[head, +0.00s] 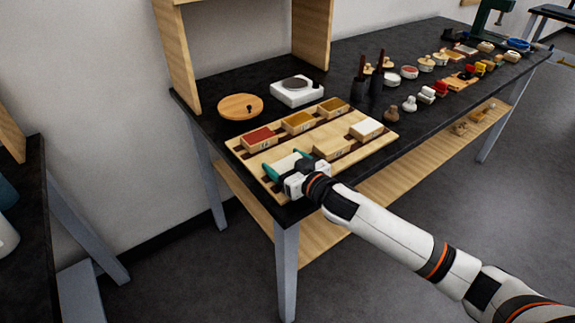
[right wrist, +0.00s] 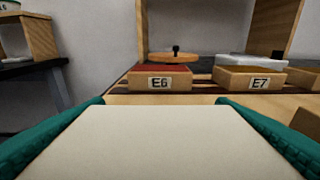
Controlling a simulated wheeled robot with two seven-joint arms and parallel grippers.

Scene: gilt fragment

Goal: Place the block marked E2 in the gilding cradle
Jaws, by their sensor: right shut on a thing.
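My right gripper (head: 285,165) is over the near left part of a wooden tray (head: 247,167). Its teal fingers are shut on a block with a cream top (right wrist: 160,140), which fills the lower right wrist view. No mark shows on the held block, so I cannot tell whether it is E2. Ahead of it stand a red-topped block marked E6 (right wrist: 160,78) and a brown-topped block marked E7 (right wrist: 250,80). I cannot pick out the gilding cradle for sure. My left gripper is not in view.
The tray also holds a plain wooden block (head: 331,148) and a white-topped block (head: 366,129). Behind it are a round wooden board (head: 240,106) and a white device with a dark disc (head: 297,92). Several small items crowd the black bench (head: 215,83) to the right.

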